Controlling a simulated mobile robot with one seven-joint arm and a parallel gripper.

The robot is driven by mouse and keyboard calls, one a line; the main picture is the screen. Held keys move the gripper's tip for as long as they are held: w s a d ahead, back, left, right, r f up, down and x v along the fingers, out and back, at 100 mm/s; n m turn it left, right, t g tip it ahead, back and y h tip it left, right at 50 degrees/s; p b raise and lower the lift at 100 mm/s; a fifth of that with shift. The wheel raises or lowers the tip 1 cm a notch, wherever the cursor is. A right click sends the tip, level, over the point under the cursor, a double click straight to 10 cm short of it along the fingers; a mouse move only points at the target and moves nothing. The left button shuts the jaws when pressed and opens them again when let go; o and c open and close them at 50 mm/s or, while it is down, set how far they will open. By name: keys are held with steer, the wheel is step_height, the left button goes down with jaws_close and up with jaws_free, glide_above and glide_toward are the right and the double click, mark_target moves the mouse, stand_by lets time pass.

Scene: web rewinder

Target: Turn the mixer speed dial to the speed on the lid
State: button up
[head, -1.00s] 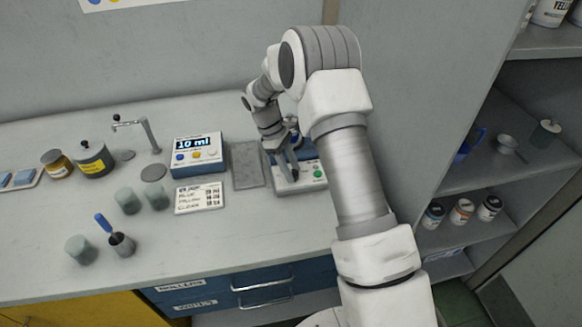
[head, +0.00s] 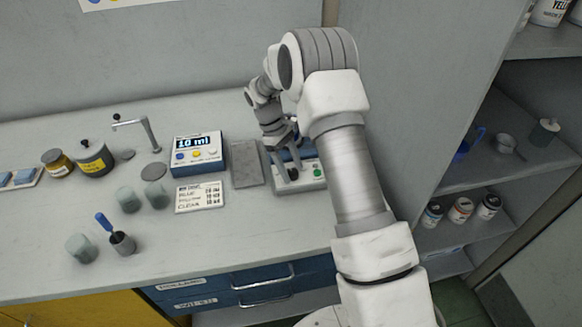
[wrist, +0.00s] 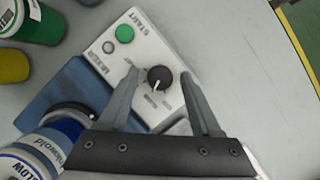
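The mixer's white control panel (wrist: 150,50) fills the upper middle of the wrist view. It has a black speed dial (wrist: 160,79) with a white pointer line and small markings around it, too small to read. My gripper (wrist: 159,74) is open, with one finger on each side of the dial. A gap shows between the dial and each finger, so no grip is visible. In the head view the mixer (head: 313,183) stands at the right of the bench, with my gripper (head: 287,175) over it. No lid with a readable speed is visible.
A green START button (wrist: 124,33) and a grey round part (wrist: 109,47) sit beside the dial. A blue labelled jar (wrist: 62,132) and a green jar (wrist: 40,20) stand close on the left. A grey plate (head: 246,164) and a 10 ml display box (head: 199,155) lie left of the mixer.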

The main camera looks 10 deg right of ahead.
steer(key=shift+r, duration=0.1)
steer(key=p+v, duration=0.1)
steer(key=v, duration=1.6)
steer(key=shift+p, duration=0.35)
steer(key=shift+r, duration=0.1)
